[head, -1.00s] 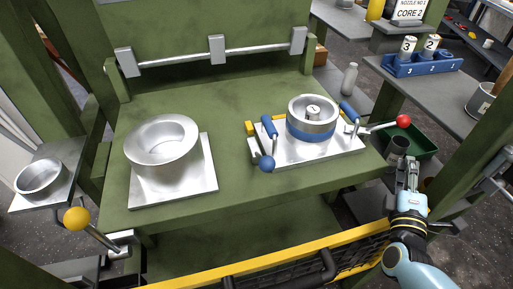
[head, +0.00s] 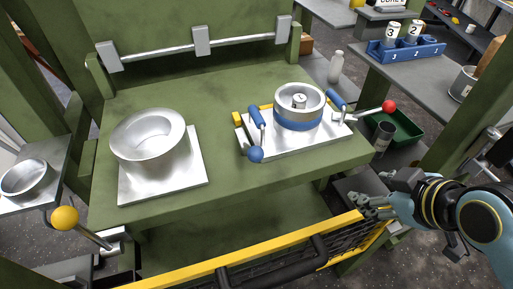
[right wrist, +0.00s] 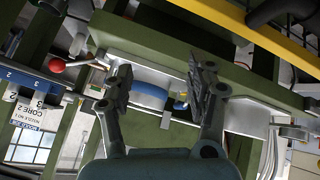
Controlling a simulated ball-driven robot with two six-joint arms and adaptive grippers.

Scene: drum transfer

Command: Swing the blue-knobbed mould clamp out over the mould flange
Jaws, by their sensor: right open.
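The blue-knobbed mould clamp shows its blue knob (head: 255,154) at the front left of the round mould (head: 298,108). Its lever rises to a blue-capped bar beside the mould's left side, and the knob hangs near the plate's front edge. The mould is silver with a blue band and a flange, on a bright base plate (head: 310,136). My right gripper (head: 366,204) is empty and open, in front of the bench's right corner and well away from the blue knob. In the right wrist view its spread fingers (right wrist: 158,78) frame the blue band from afar. My left gripper is not in view.
A second clamp with a red knob (head: 389,106) sticks out right of the mould. A silver ring-shaped part (head: 148,190) stands on a plate to the left. A yellow rail (head: 270,252) crosses the front, close to my right gripper. A yellow-knobbed lever (head: 65,217) is front left.

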